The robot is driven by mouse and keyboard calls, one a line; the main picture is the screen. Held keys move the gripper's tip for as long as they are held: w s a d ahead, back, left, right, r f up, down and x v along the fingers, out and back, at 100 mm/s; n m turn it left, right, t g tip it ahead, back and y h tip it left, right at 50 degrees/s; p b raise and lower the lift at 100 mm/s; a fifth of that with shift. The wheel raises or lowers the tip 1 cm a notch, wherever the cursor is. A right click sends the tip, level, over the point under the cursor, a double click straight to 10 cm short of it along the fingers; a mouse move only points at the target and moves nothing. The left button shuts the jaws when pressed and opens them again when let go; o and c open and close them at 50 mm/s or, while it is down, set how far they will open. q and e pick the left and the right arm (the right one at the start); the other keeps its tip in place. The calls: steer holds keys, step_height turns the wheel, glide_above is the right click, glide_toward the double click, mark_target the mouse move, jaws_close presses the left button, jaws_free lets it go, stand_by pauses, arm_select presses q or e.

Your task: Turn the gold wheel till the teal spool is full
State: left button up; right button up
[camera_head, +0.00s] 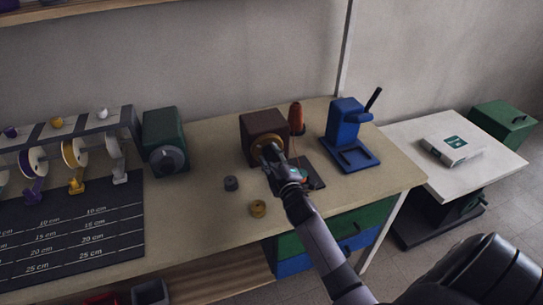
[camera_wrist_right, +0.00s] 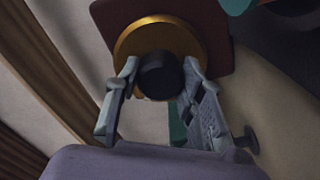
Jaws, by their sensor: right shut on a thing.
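The gold wheel (camera_head: 267,146) is on the front of a brown box (camera_head: 262,124) on the bench. In the right wrist view the gold wheel (camera_wrist_right: 190,38) has a dark round knob (camera_wrist_right: 160,74) in front of it. My right gripper (camera_head: 270,158) is at the wheel; in the wrist view my right gripper (camera_wrist_right: 155,85) has its fingers on either side of the knob, shut on it. A small teal part (camera_head: 303,173) shows just right of the gripper, mostly hidden; I cannot tell how full the teal spool is. My left gripper is not in view.
An orange cone of thread (camera_head: 296,118) and a blue press (camera_head: 347,130) stand right of the box. A ribbon rack (camera_head: 60,130) stands far left.

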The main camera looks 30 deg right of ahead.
steer(key=shift+f, duration=0.1)
stand_by(0.3)
steer(key=o, duration=1.1)
steer(key=shift+o, duration=0.2)
steer(key=v, duration=1.2)
